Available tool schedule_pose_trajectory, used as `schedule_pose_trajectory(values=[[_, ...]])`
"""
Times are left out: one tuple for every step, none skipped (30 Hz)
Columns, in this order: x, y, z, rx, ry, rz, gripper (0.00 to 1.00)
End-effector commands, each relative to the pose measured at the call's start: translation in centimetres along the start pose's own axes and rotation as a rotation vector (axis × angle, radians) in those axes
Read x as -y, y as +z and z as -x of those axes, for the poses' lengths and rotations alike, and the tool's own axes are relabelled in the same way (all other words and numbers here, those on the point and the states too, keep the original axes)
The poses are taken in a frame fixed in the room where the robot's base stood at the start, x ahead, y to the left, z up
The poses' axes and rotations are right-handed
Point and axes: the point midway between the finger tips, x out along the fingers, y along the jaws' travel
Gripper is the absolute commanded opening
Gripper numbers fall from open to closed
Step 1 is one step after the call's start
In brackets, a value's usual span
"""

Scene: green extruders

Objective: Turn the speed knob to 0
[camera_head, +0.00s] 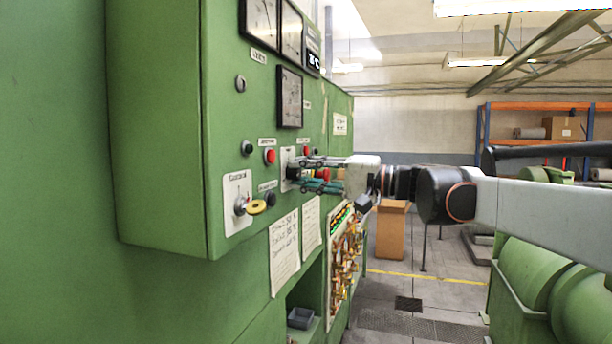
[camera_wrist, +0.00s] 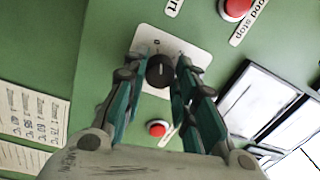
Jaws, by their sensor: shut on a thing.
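The speed knob (camera_wrist: 160,70) is a round black knob with a pale mark, on a white plate (camera_wrist: 187,51) fixed to the green panel. In the wrist view my gripper (camera_wrist: 160,72) has one finger on each side of the knob, shut on it. In the head view my gripper (camera_head: 296,174) reaches the panel from the right, and its fingers hide most of the knob. The white plate (camera_head: 285,157) shows there beside the fingertips. The scale on the plate is too small to read fully.
A red button (camera_wrist: 157,128) sits close below the knob in the wrist view, and another red button (camera_wrist: 235,8) is above right. A control plate (camera_head: 237,190) with a key and yellow tag (camera_head: 257,206) is left of my gripper. Paper sheets (camera_head: 284,250) hang below.

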Motion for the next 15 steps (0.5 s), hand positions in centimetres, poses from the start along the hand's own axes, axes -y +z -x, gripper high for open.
schedule_pose_trajectory(values=[[-0.06, 0.01, 0.00, 0.002, 0.001, 0.026, 0.02], [-0.07, 0.01, 0.00, 0.003, 0.001, 0.040, 0.02], [-0.08, 0.01, 0.00, 0.003, 0.002, 0.059, 0.02], [-0.08, 0.00, 0.00, 0.004, 0.002, 0.071, 0.02], [-0.08, 0.00, 0.00, 0.005, 0.002, 0.083, 0.02], [-0.09, 0.00, 0.00, 0.005, 0.002, 0.097, 0.02], [-0.09, 0.00, 0.00, 0.006, 0.003, 0.105, 0.02], [-0.10, 0.00, 0.00, 0.006, 0.003, 0.114, 0.02], [-0.10, 0.00, 0.00, 0.007, 0.003, 0.123, 0.02], [-0.10, 0.00, 0.00, 0.007, 0.003, 0.128, 0.02], [-0.11, 0.00, 0.00, 0.007, 0.003, 0.133, 0.02], [-0.11, 0.01, 0.00, 0.008, 0.003, 0.138, 0.02], [-0.12, 0.01, 0.00, 0.008, 0.003, 0.142, 0.02], [-0.12, 0.01, 0.00, 0.008, 0.004, 0.144, 0.02], [-0.12, 0.01, 0.00, 0.008, 0.004, 0.147, 0.02]])
